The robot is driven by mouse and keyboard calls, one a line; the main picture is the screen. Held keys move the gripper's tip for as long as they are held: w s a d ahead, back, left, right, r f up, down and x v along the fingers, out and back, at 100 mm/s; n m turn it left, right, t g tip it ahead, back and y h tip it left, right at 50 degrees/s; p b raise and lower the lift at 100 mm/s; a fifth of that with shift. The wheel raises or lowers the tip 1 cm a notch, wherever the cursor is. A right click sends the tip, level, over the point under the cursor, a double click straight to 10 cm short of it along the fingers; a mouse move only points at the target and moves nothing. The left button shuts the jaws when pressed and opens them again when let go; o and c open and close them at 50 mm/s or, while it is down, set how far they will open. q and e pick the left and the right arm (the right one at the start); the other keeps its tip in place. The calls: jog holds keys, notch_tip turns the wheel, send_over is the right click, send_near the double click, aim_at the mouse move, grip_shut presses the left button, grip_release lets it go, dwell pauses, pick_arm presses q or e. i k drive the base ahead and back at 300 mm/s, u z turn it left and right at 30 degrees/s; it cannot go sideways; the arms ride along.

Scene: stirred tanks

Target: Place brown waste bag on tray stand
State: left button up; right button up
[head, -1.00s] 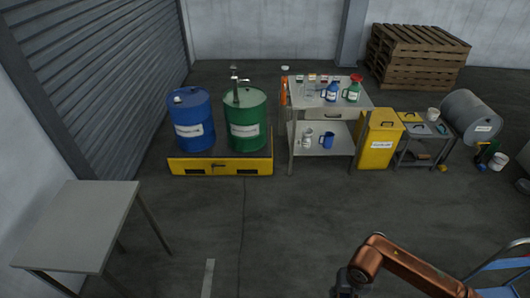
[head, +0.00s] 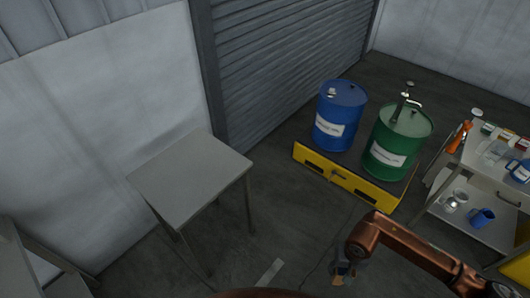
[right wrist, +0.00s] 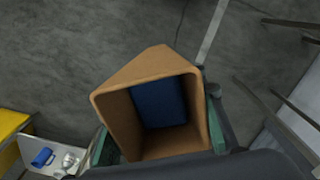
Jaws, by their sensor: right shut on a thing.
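The brown waste bag (right wrist: 160,64) fills the middle of the right wrist view, its square mouth open toward the camera and something dark blue (right wrist: 159,103) inside. My right gripper (head: 346,271) is shut on it; greenish finger parts show on both sides of the bag in the wrist view. In the head view the gripper hangs low over the floor, and the bag is hardly to be made out there. A bare grey stand (head: 190,178) with thin legs, perhaps the tray stand, is left of the gripper and apart from it. My left gripper is not in view.
A blue drum (head: 341,112) and a green drum (head: 396,147) stand on a yellow-fronted platform (head: 347,185) beyond the gripper. A steel shelf table (head: 497,176) with bottles is at the right. Another grey frame (head: 32,258) is at lower left. Floor between is clear.

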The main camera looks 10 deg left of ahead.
aim_at(197, 176)
jog(key=u, duration=0.85)
jog(key=i, duration=0.75)
jog(key=u, duration=0.65)
